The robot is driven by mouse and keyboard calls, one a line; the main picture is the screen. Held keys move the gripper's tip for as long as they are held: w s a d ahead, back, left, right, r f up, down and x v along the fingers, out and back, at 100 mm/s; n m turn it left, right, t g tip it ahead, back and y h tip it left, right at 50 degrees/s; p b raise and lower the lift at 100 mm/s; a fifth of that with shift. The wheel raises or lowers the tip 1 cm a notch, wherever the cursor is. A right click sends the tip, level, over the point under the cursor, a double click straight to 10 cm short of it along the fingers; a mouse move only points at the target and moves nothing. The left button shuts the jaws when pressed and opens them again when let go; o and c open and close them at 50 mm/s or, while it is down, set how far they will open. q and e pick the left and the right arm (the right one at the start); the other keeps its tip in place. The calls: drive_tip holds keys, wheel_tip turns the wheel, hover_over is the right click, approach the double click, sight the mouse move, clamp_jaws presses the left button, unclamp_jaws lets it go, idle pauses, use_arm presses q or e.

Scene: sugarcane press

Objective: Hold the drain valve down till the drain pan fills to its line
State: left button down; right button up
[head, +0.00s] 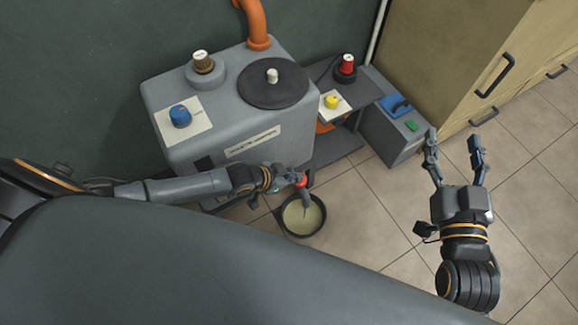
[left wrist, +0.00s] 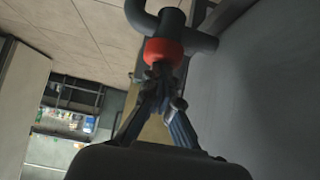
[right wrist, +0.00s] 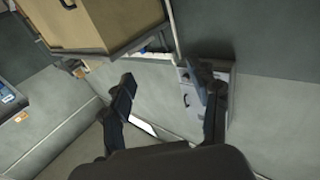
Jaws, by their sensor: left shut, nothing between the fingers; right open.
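The drain valve, with its red part (head: 301,180), is on a grey pipe low at the front of the grey press (head: 230,120). The red part also shows in the left wrist view (left wrist: 164,52). My left gripper (head: 294,179) is shut and empty, its fingertips at the red part and seemingly touching it. The round dark drain pan (head: 287,229) stands on the floor under the spout and holds pale liquid. A thin stream seems to run into it. I cannot make out its fill line. My right gripper (head: 452,150) is open and empty over the floor at the right.
The press top carries a blue knob (head: 180,116), a brown knob (head: 203,63) and a round black lid (head: 272,84). A side shelf holds a red knob (head: 347,65) and a yellow button (head: 332,101). A wooden cabinet (head: 450,60) stands at the back right. Tiled floor is clear around the pan.

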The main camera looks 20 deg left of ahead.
use_arm(q)
wheel_tip(320, 180, up, 2)
drive_tip(key=p, duration=0.2)
drive_tip(key=shift+s+a+r+p, duration=0.1)
drive_tip(key=shift+p, duration=0.3)
wheel_tip(320, 180, up, 2)
drive_tip(key=shift+r+p, duration=0.1)
drive_tip(key=shift+p, duration=0.95)
drive_tip(key=p+v, duration=0.3)
drive_tip(key=v, duration=0.6)
drive_tip(key=shift+s+r+p, duration=0.15)
drive_tip(key=shift+s+p, duration=0.05)
drive_tip(key=shift+p, duration=0.1)
use_arm(e)
drive_tip(key=s+d+f+g+h, duration=0.2)
drive_tip(key=s+d+f+g, duration=0.1)
drive_tip(key=s+f+g, duration=0.4)
drive_tip(key=s+d+f+g+h, duration=0.2)
drive_tip(key=s+f+g, duration=0.5)
drive_tip(key=f, duration=0.4)
drive_tip(key=shift+s+d+f+m+g, duration=0.2)
drive_tip(key=shift+s+d+m+g, duration=0.15)
drive_tip(key=shift+s+d, duration=0.45)
drive_tip(key=shift+a, duration=0.1)
